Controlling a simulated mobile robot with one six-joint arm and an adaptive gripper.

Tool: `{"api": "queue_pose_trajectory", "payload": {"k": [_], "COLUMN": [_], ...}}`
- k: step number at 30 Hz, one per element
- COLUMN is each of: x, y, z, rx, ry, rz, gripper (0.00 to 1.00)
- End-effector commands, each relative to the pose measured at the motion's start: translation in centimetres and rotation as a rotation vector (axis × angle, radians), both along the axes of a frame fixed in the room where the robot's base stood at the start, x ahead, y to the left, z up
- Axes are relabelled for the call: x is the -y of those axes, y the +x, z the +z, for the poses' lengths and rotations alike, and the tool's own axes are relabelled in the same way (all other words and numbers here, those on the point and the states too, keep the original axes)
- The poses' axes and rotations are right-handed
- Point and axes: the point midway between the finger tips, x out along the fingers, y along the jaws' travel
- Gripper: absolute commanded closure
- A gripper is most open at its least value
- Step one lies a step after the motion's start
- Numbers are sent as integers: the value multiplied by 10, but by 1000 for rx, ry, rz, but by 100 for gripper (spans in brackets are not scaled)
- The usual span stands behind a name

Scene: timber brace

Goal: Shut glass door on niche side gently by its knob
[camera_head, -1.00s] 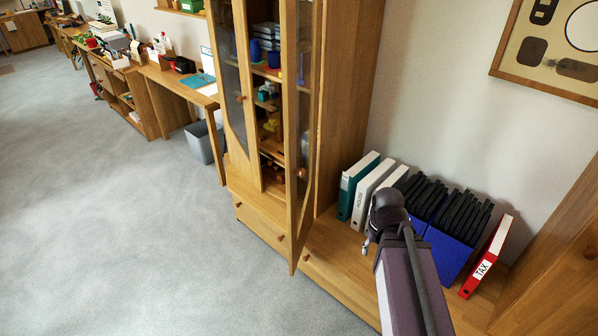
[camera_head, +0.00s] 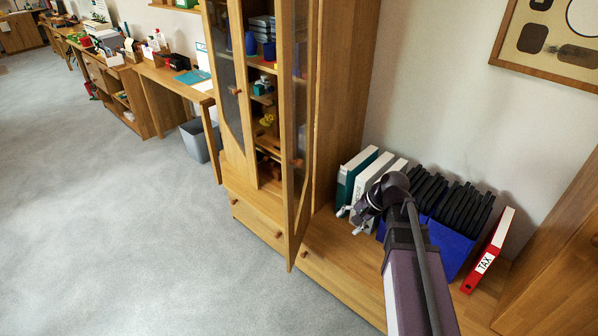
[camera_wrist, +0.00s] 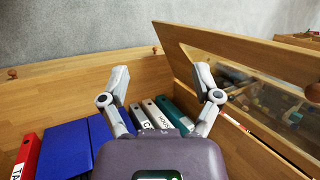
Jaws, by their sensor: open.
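The niche-side glass door (camera_head: 288,130) of the tall wooden cabinet stands open, swung out toward the room. Its round brown knob (camera_head: 298,162) is partly lost against the wood. In the wrist view the glass door (camera_wrist: 225,45) slants across the right side, and a brown knob (camera_wrist: 313,92) shows at the right edge. My gripper (camera_head: 350,221) is open and empty above the niche bench, right of the door and in front of the binders. In the wrist view its two fingers (camera_wrist: 161,72) are spread, with the right finger close to the door's edge in the picture; I cannot tell whether they touch.
White and teal binders (camera_head: 358,175), blue file boxes (camera_head: 450,245) and a red TAX binder (camera_head: 488,252) stand on the niche bench (camera_head: 335,260). The cabinet's other glass door (camera_head: 230,90) is at left. Grey floor (camera_head: 130,220) lies clear in front.

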Motion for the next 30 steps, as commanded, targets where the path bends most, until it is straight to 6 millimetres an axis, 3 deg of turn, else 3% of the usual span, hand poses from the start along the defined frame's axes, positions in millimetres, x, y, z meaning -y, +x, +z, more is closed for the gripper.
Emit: {"api": "queue_pose_trajectory", "payload": {"k": [1,9,18,24,30], "x": [-6,-30,-31,-24,-21], "y": [15,70,125,144,149], "z": [-6,10,42,60,67], "rx": [-24,-204,-475,-606,-649], "ry": [69,455,855,1011,1059], "rz": [-53,-305,-486,-529,-538], "gripper": [19,19,19,19,19]}}
